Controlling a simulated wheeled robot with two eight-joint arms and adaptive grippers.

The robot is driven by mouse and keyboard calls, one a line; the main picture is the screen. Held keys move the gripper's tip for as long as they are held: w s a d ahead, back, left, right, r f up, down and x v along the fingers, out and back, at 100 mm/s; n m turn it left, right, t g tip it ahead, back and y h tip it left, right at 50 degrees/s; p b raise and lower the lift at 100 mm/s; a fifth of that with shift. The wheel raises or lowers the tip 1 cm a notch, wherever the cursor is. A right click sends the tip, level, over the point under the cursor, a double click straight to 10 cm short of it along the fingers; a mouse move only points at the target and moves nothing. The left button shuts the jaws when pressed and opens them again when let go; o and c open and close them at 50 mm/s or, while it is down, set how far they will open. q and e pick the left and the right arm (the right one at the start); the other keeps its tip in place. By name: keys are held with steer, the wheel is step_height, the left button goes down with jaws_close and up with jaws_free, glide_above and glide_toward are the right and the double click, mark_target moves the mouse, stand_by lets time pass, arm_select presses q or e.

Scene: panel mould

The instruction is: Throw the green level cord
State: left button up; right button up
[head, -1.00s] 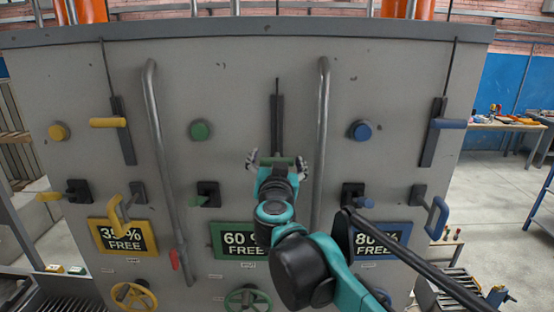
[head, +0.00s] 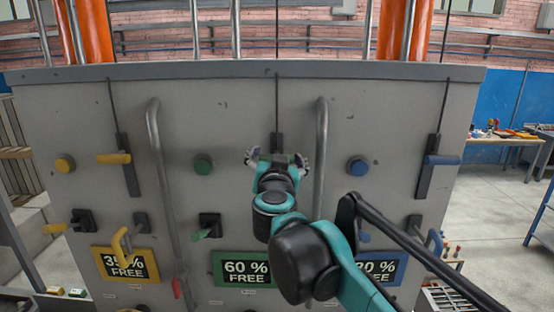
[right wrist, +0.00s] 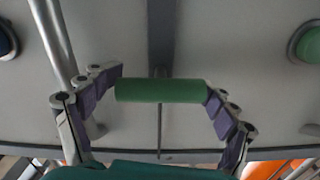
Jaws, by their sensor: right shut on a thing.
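The green level cord has a green bar handle (head: 279,158) on a dark vertical slot plate (head: 277,142), with a thin cord (head: 277,100) running up to the panel's top edge. My right gripper (head: 279,160) is shut on this handle. In the right wrist view the green handle (right wrist: 160,91) lies crosswise between the two finger pads, which touch its ends. It sits near the slot's upper part, about level with the yellow and blue handles. The lower slot is hidden behind my right arm. My left gripper is not in view.
A yellow cord handle (head: 113,159) and a blue cord handle (head: 441,160) flank it. Grey vertical pipes (head: 155,150) and (head: 321,140) stand out from the panel on both sides. Green button (head: 203,165), blue button (head: 358,165) and green lever (head: 203,234) are nearby.

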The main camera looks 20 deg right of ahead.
steer(key=shift+r, duration=0.15)
steer(key=o, duration=1.6)
steer(key=shift+c, duration=0.2)
steer(key=shift+s, duration=0.1)
steer(key=shift+s+a, duration=0.25)
steer(key=shift+s, duration=0.2)
steer(key=v, duration=1.1)
